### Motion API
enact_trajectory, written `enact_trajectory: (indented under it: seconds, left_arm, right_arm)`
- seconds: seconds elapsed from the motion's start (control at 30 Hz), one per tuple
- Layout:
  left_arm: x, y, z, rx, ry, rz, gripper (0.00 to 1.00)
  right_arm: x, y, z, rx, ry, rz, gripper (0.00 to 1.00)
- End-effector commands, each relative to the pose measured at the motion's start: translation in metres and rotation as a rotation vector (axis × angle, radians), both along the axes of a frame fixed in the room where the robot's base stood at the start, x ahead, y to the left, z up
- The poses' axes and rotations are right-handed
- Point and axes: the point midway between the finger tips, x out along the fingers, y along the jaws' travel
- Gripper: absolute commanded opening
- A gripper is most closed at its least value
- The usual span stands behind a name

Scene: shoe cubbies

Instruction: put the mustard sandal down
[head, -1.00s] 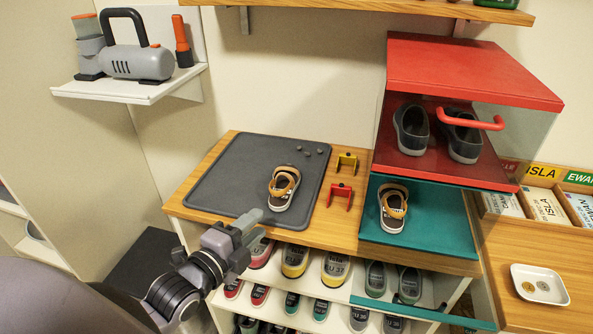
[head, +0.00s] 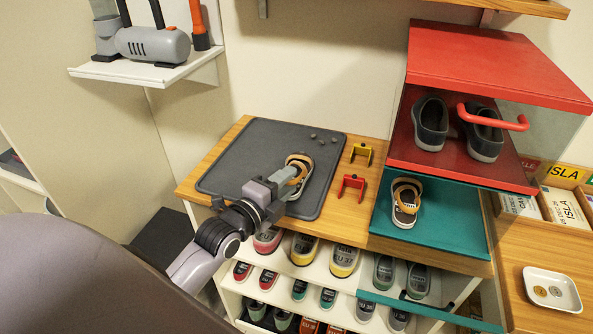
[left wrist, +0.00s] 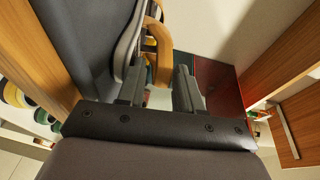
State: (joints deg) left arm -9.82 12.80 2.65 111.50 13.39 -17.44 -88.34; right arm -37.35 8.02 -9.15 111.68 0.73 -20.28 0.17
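A sandal with mustard straps (head: 298,170) rests on the dark grey mat (head: 240,150) on the wooden bench top. A matching sandal (head: 406,203) stands on the teal cubby top (head: 448,215) to the right. My left gripper (head: 288,178) is at the near left side of the mat sandal and partly covers it. In the left wrist view its two fingers (left wrist: 160,85) are apart, and the sandal's mustard strap (left wrist: 160,50) shows just beyond and between them. I cannot tell whether they touch it. My right gripper is out of view.
A yellow clip (head: 361,153) and a red clip (head: 351,187) stand right of the mat. The red cubby (head: 490,65) holds a dark pair of shoes (head: 455,128). Shoes fill shelves below the bench. A white shelf (head: 150,72) is at upper left. The mat's left part is clear.

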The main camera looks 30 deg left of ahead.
Motion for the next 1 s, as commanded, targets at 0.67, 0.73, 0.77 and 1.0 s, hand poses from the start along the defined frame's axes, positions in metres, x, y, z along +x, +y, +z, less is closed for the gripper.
enact_trajectory:
  seconds: [0.67,0.73,0.77,1.0]
  left_arm:
    - [0.0057,-0.0006,-0.0017,-0.001,0.002,0.0,0.0]
    - [0.0058,-0.0006,-0.0015,-0.001,0.002,-0.001,0.0]
    - [0.0058,-0.0006,-0.0016,-0.001,0.002,-0.001,0.0]
    - [0.0058,-0.0006,0.0018,0.0,0.004,-0.001,0.0]
  right_arm:
    - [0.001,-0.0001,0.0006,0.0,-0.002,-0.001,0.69]
    - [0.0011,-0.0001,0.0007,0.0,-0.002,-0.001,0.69]
    - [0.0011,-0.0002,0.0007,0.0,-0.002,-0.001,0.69]
    - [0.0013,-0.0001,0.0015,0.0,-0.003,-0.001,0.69]
